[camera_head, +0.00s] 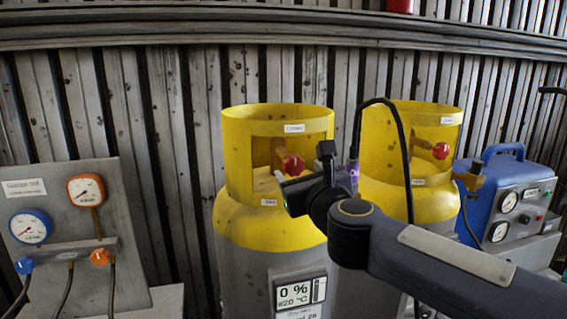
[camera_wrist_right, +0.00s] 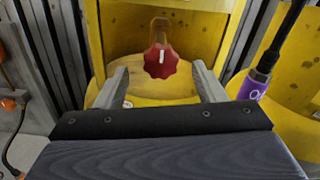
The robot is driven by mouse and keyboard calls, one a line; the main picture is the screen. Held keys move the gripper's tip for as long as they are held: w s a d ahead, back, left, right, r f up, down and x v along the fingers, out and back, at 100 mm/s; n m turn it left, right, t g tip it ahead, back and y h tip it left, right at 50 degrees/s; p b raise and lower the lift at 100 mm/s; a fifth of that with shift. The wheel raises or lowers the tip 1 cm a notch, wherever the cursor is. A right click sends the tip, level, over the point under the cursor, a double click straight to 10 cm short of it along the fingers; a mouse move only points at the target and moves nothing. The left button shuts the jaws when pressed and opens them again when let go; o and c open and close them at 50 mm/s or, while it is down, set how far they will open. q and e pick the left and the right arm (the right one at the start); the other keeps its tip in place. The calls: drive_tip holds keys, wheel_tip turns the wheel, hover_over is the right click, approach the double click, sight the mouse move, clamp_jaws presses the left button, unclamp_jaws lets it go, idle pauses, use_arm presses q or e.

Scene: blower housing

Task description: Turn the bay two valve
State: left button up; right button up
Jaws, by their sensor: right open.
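Two grey cylinders with yellow tops stand side by side, the left cylinder (camera_head: 262,225) and the right cylinder (camera_head: 405,190). A red valve knob (camera_head: 293,165) sits in the collar opening of the left cylinder, and another red knob (camera_head: 441,151) is in the right one. I cannot tell which is bay two. My right gripper (camera_head: 283,188) is just in front of the left cylinder's collar, below its knob. In the right wrist view the gripper (camera_wrist_right: 165,88) is open and empty, with that red knob (camera_wrist_right: 160,62) centred beyond the fingertips, apart from them. My left gripper is out of view.
A gauge panel (camera_head: 75,235) with hoses stands at the left. A blue machine (camera_head: 505,195) with gauges is at the right. A black hose with a purple connector (camera_head: 354,170) hangs beside my right gripper. A display (camera_head: 298,292) reads 0 %.

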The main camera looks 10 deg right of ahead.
sight(295, 167)
drive_tip(key=w, duration=0.6)
drive_tip(key=shift+w+a, duration=0.1)
drive_tip(key=shift+w, duration=0.25)
drive_tip(key=c, duration=1)
drive_tip(key=shift+o, duration=0.2)
drive_tip(key=shift+p, duration=0.3)
